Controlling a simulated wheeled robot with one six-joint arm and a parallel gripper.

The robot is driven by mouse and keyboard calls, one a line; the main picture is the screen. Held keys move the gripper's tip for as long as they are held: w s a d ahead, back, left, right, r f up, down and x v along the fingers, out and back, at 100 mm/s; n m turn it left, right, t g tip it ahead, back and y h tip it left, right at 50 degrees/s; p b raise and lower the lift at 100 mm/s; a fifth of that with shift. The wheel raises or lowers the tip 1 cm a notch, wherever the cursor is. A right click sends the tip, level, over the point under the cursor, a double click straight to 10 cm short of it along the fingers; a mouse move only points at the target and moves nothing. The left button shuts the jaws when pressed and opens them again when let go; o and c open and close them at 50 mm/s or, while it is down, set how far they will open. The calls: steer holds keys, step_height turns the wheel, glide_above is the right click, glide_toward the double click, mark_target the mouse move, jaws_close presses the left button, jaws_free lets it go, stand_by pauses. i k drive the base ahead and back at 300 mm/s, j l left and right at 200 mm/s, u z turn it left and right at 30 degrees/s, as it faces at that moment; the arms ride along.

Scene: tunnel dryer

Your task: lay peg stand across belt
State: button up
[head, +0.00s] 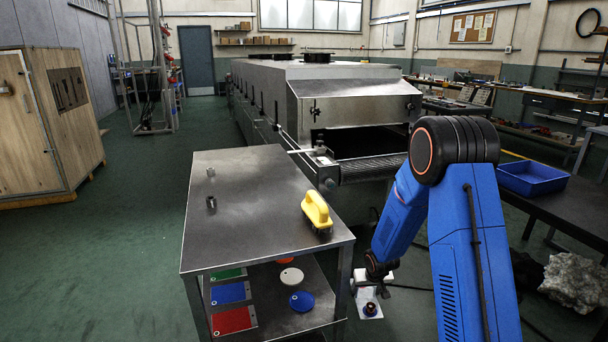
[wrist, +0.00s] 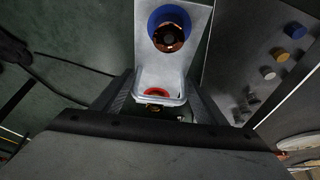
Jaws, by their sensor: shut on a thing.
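The peg stand (wrist: 172,72) is a pale, plate-like piece. In the wrist view a copper-brown round part in a blue ring shows at its far end and a red ring close to my fingers. My gripper (wrist: 161,98) is shut on its near end, one dark finger on each side. In the head view the white stand (head: 362,290) hangs low beside the metal table's right side, below my blue arm. My gripper is small and dark there. The belt (head: 368,168) is a metal mesh at the mouth of the tunnel dryer (head: 345,95), apart from the stand.
The metal table (head: 245,220) stands left of the stand, with a yellow-handled brush (head: 317,211) and two small metal parts. Its lower shelf holds coloured plates and discs. A dark bench with a blue tray (head: 531,179) is at right. Floor at left is clear.

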mark_target(374, 148)
steer(key=i+l+u, duration=0.2)
steer(key=l, duration=0.3)
steer(key=i+l+u, duration=0.2)
steer(key=l, duration=0.35)
steer(key=i+l+u, duration=0.2)
steer(key=l, duration=0.4)
steer(key=l+u, duration=0.2)
steer(key=l, duration=0.35)
steer(key=i+l+u, duration=0.2)
steer(key=l, duration=0.45)
steer(key=k, duration=0.1)
